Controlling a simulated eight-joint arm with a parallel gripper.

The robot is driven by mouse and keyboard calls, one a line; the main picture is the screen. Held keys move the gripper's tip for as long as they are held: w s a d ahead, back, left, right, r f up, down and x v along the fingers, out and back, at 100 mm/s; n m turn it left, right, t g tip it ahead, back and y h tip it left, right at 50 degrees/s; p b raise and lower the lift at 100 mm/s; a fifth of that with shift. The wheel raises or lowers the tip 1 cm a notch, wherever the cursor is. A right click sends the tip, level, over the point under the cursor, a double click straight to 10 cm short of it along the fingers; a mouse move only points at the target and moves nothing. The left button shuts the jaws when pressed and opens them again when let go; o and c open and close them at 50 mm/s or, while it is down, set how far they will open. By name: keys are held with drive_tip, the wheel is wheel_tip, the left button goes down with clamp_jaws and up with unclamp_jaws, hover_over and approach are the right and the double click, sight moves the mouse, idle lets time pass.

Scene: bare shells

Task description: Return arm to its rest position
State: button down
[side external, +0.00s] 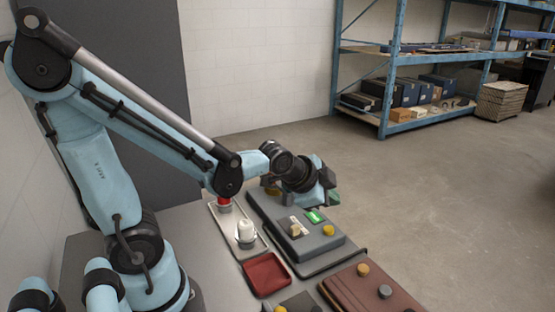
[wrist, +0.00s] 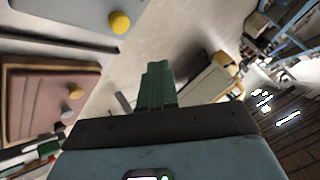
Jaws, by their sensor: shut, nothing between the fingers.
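My blue arm reaches over the grey table (side external: 215,278) from the left in the side external view. My gripper (side external: 334,197) is at the end of it, above the far right side of the grey case and clear of the table. In the wrist view the green fingers of my gripper (wrist: 157,84) are together, with nothing held between them. The wrist body hides part of the far end of the grey case in the side external view.
A grey case (side external: 318,240) with yellow knobs lies below my gripper. Left of it are a pale tray (side external: 248,254) with a white item (side external: 245,230), and a red tray (side external: 266,274). A brown case (side external: 352,292) lies in front. Blue shelving (side external: 400,60) stands far back across open floor.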

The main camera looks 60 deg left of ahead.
drive_tip(key=s+d+r+n+g+h, duration=0.1)
drive_tip(key=s+d+r+n+g, duration=0.1)
drive_tip(key=s+n, duration=0.5)
drive_tip(key=shift+s+d+r+n, duration=0.25)
drive_tip(key=shift+s+r+n, duration=0.25)
drive_tip(key=shift+s, duration=0.55)
